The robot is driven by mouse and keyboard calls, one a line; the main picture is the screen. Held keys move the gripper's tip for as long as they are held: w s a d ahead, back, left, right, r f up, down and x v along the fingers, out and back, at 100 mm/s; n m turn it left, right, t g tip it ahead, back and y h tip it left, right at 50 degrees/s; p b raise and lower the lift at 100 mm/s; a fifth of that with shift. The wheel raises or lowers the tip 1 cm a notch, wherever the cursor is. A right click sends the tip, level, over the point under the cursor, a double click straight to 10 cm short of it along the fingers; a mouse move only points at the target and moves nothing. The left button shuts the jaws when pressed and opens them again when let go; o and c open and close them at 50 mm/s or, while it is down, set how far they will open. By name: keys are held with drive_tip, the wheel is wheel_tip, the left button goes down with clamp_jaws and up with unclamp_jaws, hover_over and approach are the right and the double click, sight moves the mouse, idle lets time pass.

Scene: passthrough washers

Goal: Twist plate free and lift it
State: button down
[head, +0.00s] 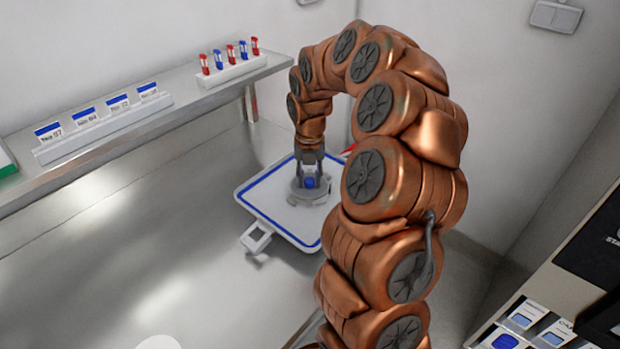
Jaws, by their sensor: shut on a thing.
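A white square plate (262,205) with a blue line around its edge lies on the metal counter, with a white loop handle (257,238) at its near left side. A round grey hub with a blue knob (309,182) stands on the plate. My gripper (310,180) points down at the hub and is shut on the blue knob, its fingers on either side. The plate's far right part is hidden behind my arm. I cannot tell whether the plate is clear of the counter.
A shelf along the left wall (190,95) holds a rack of labelled cards (103,128) and a white stand (233,72) with several red and blue vials. Something red shows just behind the plate. The counter (130,250) left of the plate is clear. A cabinet with packets stands at lower right.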

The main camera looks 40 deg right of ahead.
sight(310, 179)
drive_tip(key=shift+r+p, duration=1.4)
drive_tip(key=shift+r, duration=1.6)
